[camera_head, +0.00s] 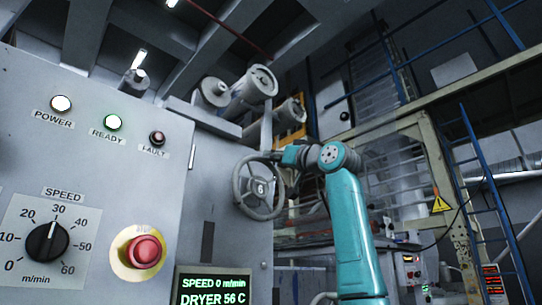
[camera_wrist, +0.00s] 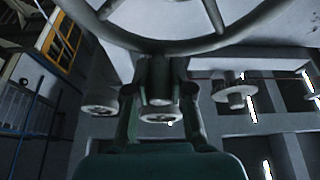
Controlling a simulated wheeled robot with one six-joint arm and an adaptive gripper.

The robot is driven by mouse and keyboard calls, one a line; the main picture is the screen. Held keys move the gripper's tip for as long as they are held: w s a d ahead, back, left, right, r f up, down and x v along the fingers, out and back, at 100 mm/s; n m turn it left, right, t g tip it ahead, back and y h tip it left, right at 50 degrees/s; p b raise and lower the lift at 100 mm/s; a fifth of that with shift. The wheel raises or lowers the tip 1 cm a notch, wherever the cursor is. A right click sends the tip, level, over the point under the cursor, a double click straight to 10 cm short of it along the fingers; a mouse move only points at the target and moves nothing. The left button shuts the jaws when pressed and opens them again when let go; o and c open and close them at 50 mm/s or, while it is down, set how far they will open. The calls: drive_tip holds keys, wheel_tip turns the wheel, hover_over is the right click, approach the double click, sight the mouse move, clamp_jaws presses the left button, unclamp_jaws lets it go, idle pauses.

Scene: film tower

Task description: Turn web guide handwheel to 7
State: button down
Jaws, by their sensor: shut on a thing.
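The grey web guide handwheel (camera_head: 239,188) is mounted on the side of the cabinet, and its hub plate (camera_head: 260,188) reads 6. In the wrist view its rim (camera_wrist: 150,45) and spokes cross the top. My gripper (camera_head: 276,157) is at the upper right of the wheel. In the wrist view my gripper (camera_wrist: 157,92) has its two fingers on either side of a grey cylindrical handle (camera_wrist: 159,78) at the rim, shut on it. The exact finger contact is dark and partly hidden in the head view.
A display (camera_head: 213,288) reads SPEED 0 m/min, DRYER 56 C. Rollers (camera_head: 254,84) stand above the wheel.

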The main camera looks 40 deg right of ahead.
drive_tip(key=d+f+m+g+h, duration=0.2)
drive_tip(key=d+f+m+h, duration=0.2)
drive_tip(key=m, duration=1)
drive_tip(key=shift+w+d+h, duration=0.15)
drive_tip(key=shift+d+h, duration=0.9)
drive_tip(key=shift+h, duration=0.25)
drive_tip(key=shift+f, duration=0.15)
drive_tip(key=c, duration=1)
unclamp_jaws()
drive_tip(key=shift+c, duration=0.2)
drive_tip(key=v, duration=1.2)
